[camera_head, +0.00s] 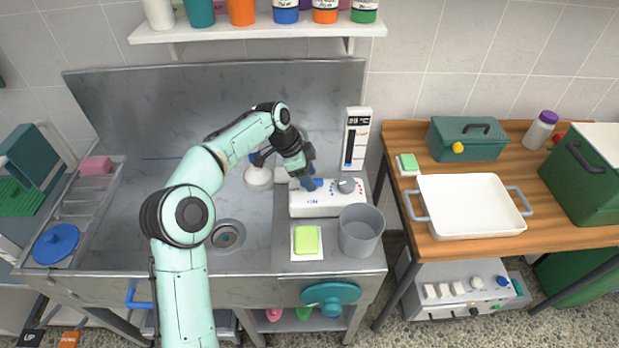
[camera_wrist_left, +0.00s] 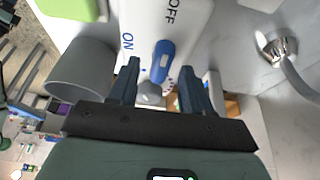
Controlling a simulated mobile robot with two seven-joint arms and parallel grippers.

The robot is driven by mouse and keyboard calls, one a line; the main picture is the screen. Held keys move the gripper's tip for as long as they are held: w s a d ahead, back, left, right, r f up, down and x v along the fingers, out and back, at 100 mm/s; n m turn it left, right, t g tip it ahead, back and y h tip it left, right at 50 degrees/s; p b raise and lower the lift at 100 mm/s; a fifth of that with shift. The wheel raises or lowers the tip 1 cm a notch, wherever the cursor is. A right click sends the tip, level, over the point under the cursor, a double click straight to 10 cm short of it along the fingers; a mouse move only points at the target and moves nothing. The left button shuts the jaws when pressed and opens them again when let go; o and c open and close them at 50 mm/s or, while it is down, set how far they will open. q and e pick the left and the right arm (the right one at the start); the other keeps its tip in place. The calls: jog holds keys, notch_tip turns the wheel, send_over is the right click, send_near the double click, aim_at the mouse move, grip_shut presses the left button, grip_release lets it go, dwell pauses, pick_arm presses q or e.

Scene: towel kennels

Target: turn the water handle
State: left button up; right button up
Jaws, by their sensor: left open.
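The white water box (camera_head: 326,207) stands on the steel counter right of the sink basin. Its blue handle (camera_head: 318,183) is partly hidden by my left gripper (camera_head: 306,180) in the head view. In the left wrist view the blue handle (camera_wrist_left: 162,62) sits on the box face (camera_wrist_left: 185,25) between the ON and OFF marks. My left gripper (camera_wrist_left: 170,72) is open, with one finger on each side of the handle; contact cannot be told. A grey round knob (camera_head: 346,186) sits beside the handle. My right gripper is not in view.
A grey bucket (camera_head: 361,232) and a green sponge (camera_head: 307,240) on a white tray stand in front of the box. A thermometer display (camera_head: 356,138) is behind it. A faucet (camera_wrist_left: 283,47) is near. A wooden table (camera_head: 400,145) stands at right.

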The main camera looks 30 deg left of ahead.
pick_arm(q)
jog(key=shift+w+d+f, duration=0.1)
jog(key=shift+f, duration=0.25)
grip_shut()
